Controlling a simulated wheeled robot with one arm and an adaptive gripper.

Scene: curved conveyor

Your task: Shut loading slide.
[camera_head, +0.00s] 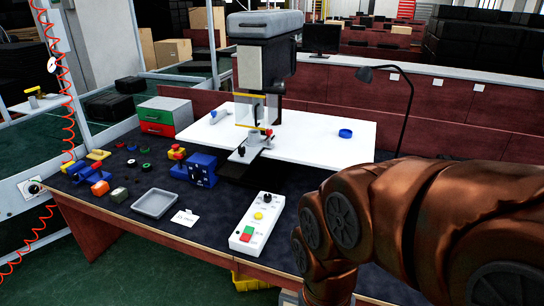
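A grey and black press machine (265,60) stands at the back middle of the table, on or against a white board. My copper-coloured arm fills the lower right, well apart from the slide. My gripper is not in view.
A white control box (257,224) with buttons, a grey tray (155,203) and a blue block (195,171) stand in front of the machine. Several small coloured parts lie at the left. A black lamp (408,105) rises at the right.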

